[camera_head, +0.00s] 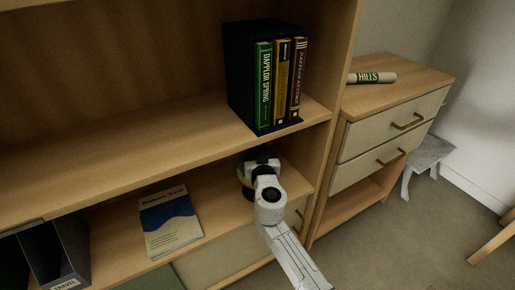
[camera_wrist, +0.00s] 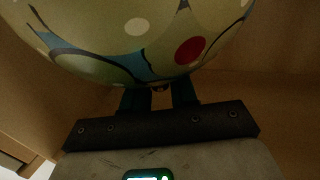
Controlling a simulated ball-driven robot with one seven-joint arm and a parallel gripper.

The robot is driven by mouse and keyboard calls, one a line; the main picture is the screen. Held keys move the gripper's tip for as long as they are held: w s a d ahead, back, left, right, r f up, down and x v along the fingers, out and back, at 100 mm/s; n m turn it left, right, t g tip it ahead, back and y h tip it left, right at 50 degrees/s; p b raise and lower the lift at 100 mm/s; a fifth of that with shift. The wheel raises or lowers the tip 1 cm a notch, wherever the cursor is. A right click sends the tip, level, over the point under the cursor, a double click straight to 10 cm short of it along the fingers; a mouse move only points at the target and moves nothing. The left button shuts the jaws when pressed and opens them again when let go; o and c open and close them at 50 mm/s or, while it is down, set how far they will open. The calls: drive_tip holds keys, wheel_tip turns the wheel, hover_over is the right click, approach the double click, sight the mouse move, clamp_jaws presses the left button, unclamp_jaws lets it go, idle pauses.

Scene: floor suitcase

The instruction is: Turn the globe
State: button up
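The globe (camera_wrist: 150,40) fills the top of the wrist view, with a pale yellow-green surface, blue patches, a white dot and a red dot. In the head view only a sliver of the globe (camera_head: 243,172) shows on the lower shelf, behind my gripper (camera_head: 259,163). In the wrist view the two dark fingers of my gripper (camera_wrist: 160,95) stand apart with a gap between them. The globe's lower edge covers their tips, so I cannot tell whether they touch it. A small dark piece shows in the gap.
A blue-and-cream travel book (camera_head: 170,220) lies left of the globe on the lower shelf (camera_head: 215,195). The upper shelf (camera_head: 180,128) holds a dark book holder (camera_head: 240,70) with books. A drawer cabinet (camera_head: 390,130) and a grey stool (camera_head: 428,155) stand to the right.

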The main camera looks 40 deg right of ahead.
clamp_jaws()
drive_tip(key=shift+n+y, duration=0.3)
drive_tip(key=shift+y, duration=0.1)
drive_tip(key=shift+n+t+y, duration=0.3)
drive_tip(key=shift+t+y, duration=0.1)
drive_tip(key=n+y+p, duration=0.1)
drive_tip(key=t+y+p, duration=0.1)
drive_tip(key=shift+r+n+y, duration=0.2)
drive_tip(key=shift+n+y, duration=0.1)
drive_tip(key=shift+n, duration=0.1)
drive_tip(key=n+y+p, duration=0.1)
drive_tip(key=p, duration=0.2)
drive_tip(key=n+t+y+p, duration=0.1)
drive_tip(key=y+p, duration=0.1)
drive_tip(key=p, duration=0.1)
drive_tip(key=shift+r+t+p, duration=0.25)
drive_tip(key=shift+t+p, duration=0.05)
drive_tip(key=shift+p, duration=0.05)
drive_tip(key=shift+f+n+y+p, duration=0.1)
drive_tip(key=shift+n+y+p, duration=0.6)
drive_tip(key=shift+y+p, duration=0.4)
drive_tip(key=shift+f+n+y+p, duration=0.2)
drive_tip(key=shift+n+y+p, duration=0.3)
drive_tip(key=shift+y+p, duration=0.25)
drive_tip(key=shift+f+n+y+p, duration=0.15)
drive_tip(key=shift+n+y+p, duration=0.2)
drive_tip(key=shift+y, duration=0.1)
